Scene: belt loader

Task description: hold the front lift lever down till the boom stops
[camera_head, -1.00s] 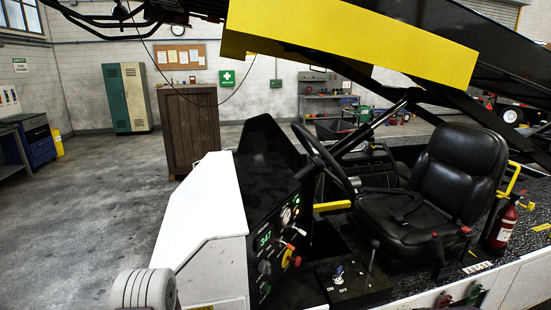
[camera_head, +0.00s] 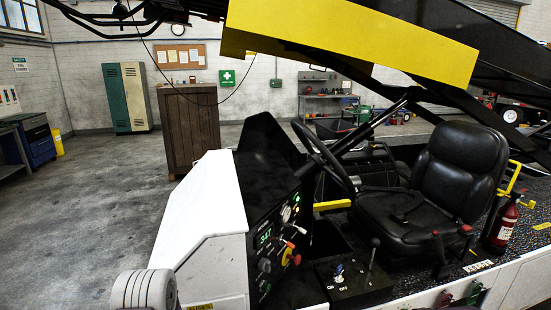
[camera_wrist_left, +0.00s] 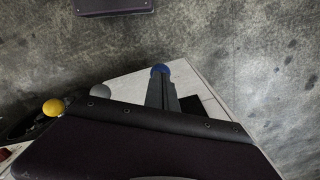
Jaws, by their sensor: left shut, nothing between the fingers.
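In the left wrist view my left gripper (camera_wrist_left: 161,84) shows as two grey fingers shut together with nothing between them. A grey ball knob (camera_wrist_left: 99,91) and a yellow ball knob (camera_wrist_left: 53,107) show further left. Which knob is the front lift lever, and how far it is down, I cannot tell. In the head view the yellow-sided boom (camera_head: 350,42) slopes across the top. Neither gripper shows in the head view.
The loader has a control panel (camera_head: 272,245), a steering wheel (camera_head: 325,158) and a black seat (camera_head: 445,180). A fire extinguisher (camera_head: 503,222) stands right of the seat. A wooden cabinet (camera_head: 190,130) stands behind. The grey floor (camera_head: 90,210) at left is open.

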